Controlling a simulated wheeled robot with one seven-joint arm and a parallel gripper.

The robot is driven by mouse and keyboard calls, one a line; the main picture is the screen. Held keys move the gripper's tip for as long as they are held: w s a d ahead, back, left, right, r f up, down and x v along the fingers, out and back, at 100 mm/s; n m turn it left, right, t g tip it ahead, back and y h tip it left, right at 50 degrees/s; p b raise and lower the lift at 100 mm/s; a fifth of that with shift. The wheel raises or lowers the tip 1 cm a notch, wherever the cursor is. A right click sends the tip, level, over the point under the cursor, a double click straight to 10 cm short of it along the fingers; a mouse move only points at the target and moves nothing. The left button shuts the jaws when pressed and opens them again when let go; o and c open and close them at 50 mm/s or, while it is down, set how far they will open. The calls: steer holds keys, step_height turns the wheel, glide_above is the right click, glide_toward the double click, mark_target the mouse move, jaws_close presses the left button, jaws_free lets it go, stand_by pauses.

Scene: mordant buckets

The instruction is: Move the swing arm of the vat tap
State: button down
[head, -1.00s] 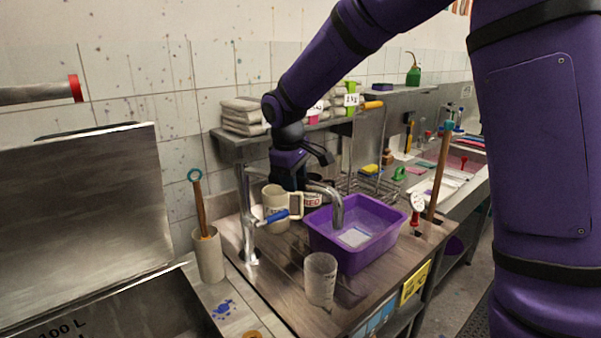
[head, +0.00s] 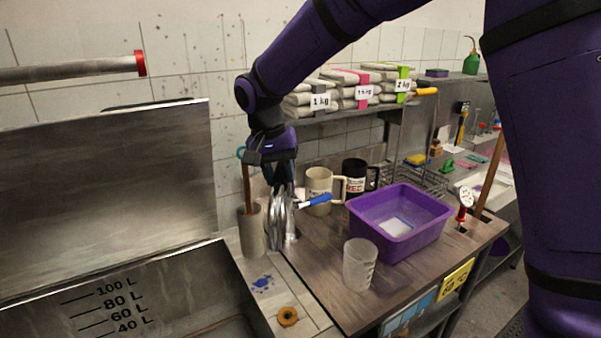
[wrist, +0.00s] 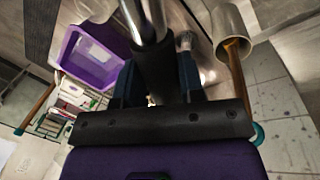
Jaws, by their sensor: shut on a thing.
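The vat tap (head: 291,228) is a chrome post with a blue lever (head: 316,201), standing at the left end of the wooden counter. Its chrome swing arm (head: 276,226) now hangs in front of the post, toward the vat side, partly hidden by my gripper (head: 282,188). In the wrist view the chrome pipe (wrist: 144,18) runs into a dark sleeve between the fingers of my gripper (wrist: 157,80), which are shut on it. The steel vat (head: 190,285) with litre marks is at the lower left, its lid (head: 110,190) raised.
A purple basin (head: 398,238), a clear beaker (head: 359,266), a cream mug (head: 319,186) and a black mug (head: 355,172) stand on the counter right of the tap. A beige cylinder (head: 251,236) with a wooden-handled tool stands close left. Bags (head: 350,92) lie on the shelf above.

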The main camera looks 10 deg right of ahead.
steer(key=w+a+m+g, duration=0.1)
steer(key=w+a+m, duration=0.2)
steer(key=a+m, duration=0.2)
steer(key=shift+w+a, duration=0.15)
steer(key=shift+a, duration=0.7)
steer(key=c, duration=0.7)
jaws_free()
steer(key=shift+c, duration=0.2)
steer(key=v, duration=1)
steer(key=shift+d+r, duration=0.15)
steer(key=shift+r, duration=0.3)
